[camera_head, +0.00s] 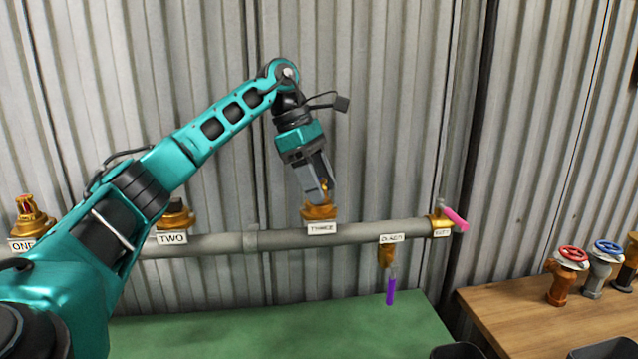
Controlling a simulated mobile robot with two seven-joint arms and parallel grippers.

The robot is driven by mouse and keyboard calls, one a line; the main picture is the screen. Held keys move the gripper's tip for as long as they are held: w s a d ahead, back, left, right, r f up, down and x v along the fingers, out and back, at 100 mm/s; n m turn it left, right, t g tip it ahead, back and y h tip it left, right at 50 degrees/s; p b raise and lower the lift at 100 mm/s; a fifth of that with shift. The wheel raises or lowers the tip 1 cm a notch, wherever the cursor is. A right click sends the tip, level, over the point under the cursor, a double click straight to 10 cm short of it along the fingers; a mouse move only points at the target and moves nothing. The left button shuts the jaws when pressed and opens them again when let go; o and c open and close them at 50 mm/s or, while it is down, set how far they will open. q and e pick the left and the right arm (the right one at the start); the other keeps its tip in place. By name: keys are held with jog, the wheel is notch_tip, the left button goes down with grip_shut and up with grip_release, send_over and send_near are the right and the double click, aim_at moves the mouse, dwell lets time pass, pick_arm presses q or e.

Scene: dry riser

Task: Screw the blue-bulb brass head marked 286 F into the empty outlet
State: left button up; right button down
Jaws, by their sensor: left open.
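A grey horizontal pipe (285,238) carries brass outlets with labels ONE, TWO and THREE. My left gripper (323,190) is over outlet THREE (319,214), fingers pointing down and open. A small brass piece (324,185) shows between the fingers, above the outlet's collar; I cannot tell how it is seated. No blue bulb or 286 F mark can be made out. At ONE stands a brass head with a red bulb (27,207). My right gripper is not in view.
A brass drain (386,256) with a purple handle hangs below the pipe. A brass valve (440,223) with a pink handle sits at its right end. Several valves, including a red-wheeled one (567,275), stand on the wooden table (505,315). The green surface (275,330) looks clear.

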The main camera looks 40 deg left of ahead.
pick_arm(q)
jog(key=n+t, duration=0.1)
jog(key=n, duration=0.2)
jog(key=n+t+y, duration=0.1)
jog(key=n, duration=0.2)
jog(key=n+y, duration=0.1)
jog(key=n, duration=0.2)
jog(key=shift+n+t+y+p, duration=0.3)
jog(key=shift+y+p, duration=0.05)
jog(key=shift+y, duration=0.05)
jog(key=shift+n+y, duration=0.4)
jog(key=shift+n, duration=0.7)
jog(key=shift+c, duration=0.3)
grip_shut()
jog(key=m+h, duration=0.1)
jog(key=m, duration=0.2)
jog(key=m+h, duration=0.1)
jog(key=m, duration=0.1)
jog(key=shift+m+g, duration=0.4)
